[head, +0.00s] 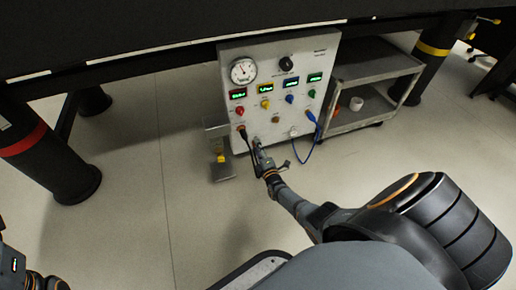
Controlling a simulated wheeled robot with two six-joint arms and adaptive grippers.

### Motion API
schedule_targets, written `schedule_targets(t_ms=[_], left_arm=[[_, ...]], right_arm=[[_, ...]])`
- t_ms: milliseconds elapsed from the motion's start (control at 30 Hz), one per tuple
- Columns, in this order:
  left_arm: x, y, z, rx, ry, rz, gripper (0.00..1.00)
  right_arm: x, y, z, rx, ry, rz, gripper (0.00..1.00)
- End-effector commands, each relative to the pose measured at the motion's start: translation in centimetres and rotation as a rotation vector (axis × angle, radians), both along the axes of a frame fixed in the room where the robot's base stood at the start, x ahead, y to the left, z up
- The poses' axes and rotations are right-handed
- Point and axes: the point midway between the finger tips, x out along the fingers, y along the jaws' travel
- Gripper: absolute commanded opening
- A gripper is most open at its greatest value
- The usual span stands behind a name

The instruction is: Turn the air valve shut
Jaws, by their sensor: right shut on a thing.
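The grey instrument panel (275,92) stands upright under the dark bench. It carries a round gauge (243,71), a black knob (286,64), several small lit displays and coloured knobs. My right gripper (257,146) reaches the lower left of the panel's face, shut on a small part there. I take this part to be the air valve's handle; the fingers mostly hide it, so its angle cannot be told. A yellow-topped piece (221,158) stands on a small metal stand left of the gripper. My left gripper is not in view; only bits of my left arm show at the lower left.
A blue cable (316,134) loops from the panel's right side, and a dark cable (245,138) hangs close to my right gripper. A grey cart (372,72) with a white roll stands right of the panel. Dark bench legs (50,165) stand left; floor between is clear.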

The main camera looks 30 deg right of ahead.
Motion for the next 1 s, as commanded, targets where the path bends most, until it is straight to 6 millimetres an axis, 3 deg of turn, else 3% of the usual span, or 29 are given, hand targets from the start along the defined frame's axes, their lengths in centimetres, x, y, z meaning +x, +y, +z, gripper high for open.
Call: schedule_targets(t_ms=[500, 533, 667, 1000], left_arm=[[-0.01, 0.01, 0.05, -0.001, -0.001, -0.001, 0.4], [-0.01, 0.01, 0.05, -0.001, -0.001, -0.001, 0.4], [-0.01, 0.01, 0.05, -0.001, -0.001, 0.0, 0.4], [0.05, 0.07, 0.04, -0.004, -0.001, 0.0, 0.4]], right_arm=[[-0.02, 0.07, -0.09, -0.017, 0.006, 0.0, 0.0], [-0.02, 0.07, -0.09, -0.017, 0.006, 0.0, 0.35], [-0.02, 0.05, -0.07, -0.016, 0.005, 0.0, 0.52], [-0.18, 0.04, -0.07, -0.017, 0.005, 0.0, 0.55]])
